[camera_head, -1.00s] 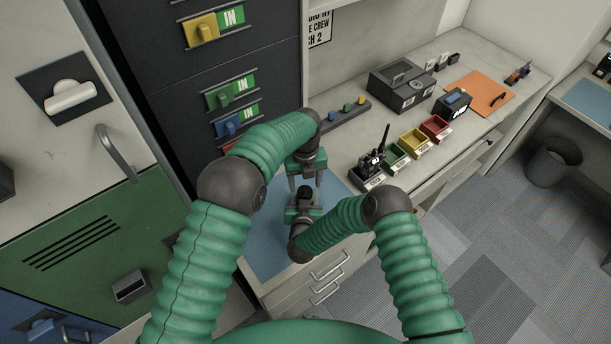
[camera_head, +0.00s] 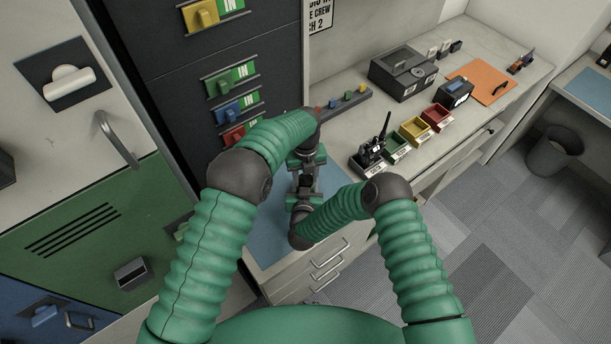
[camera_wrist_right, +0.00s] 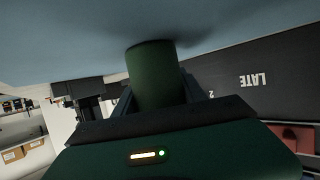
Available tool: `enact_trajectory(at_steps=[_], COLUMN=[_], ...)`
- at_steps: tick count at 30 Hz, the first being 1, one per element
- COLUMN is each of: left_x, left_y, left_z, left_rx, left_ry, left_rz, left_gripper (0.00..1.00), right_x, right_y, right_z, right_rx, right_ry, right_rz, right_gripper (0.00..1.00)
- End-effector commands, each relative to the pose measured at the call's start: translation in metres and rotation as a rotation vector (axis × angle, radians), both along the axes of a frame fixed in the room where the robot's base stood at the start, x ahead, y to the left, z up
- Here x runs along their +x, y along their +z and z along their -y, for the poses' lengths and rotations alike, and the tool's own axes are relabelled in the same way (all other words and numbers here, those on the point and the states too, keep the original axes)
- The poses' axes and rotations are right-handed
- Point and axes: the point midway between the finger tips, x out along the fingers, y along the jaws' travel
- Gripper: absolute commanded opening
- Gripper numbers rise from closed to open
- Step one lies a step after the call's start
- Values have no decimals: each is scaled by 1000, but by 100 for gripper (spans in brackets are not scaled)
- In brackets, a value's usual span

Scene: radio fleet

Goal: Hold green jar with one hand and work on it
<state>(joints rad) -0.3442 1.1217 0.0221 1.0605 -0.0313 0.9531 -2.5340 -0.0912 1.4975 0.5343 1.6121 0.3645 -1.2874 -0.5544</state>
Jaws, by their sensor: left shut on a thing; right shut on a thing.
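The green jar (camera_wrist_right: 152,72) shows in the right wrist view as a dark green cylinder between the fingers of my right gripper (camera_wrist_right: 150,95), which is shut on it. In the head view my right gripper (camera_head: 302,200) is low over the blue mat (camera_head: 268,235), and only a dark bit of the jar's top (camera_head: 306,181) shows. My left gripper (camera_head: 305,178) comes down from above, its fingers on either side of that dark top, shut on the jar. The two grippers nearly meet, and most of the jar is hidden in the head view.
Behind my arms stands a dark cabinet (camera_head: 165,75) with coloured IN tags. To the right on the counter are a radio (camera_head: 375,150), green, yellow (camera_head: 414,131) and red bins (camera_head: 437,117), and a black case (camera_head: 402,76). Drawers (camera_head: 325,270) lie below the mat.

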Motion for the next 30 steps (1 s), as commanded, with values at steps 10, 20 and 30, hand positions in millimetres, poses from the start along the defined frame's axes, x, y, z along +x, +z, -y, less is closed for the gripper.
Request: enact_trajectory(at_steps=[10, 20, 30], left_x=[0, 1, 0], left_y=[0, 1, 0], left_z=[1, 2, 1], left_rx=[-4, -5, -4], left_ry=[286, 298, 297], left_rz=[3, 3, 2], left_gripper=[0, 50, 63], right_x=[-2, -2, -2], right_y=[-3, -3, -3], right_z=[-1, -1, -1], right_rx=[-1, 0, 0], right_ry=[3, 4, 2], right_rz=[-7, -7, -7], right_gripper=[0, 0, 0])
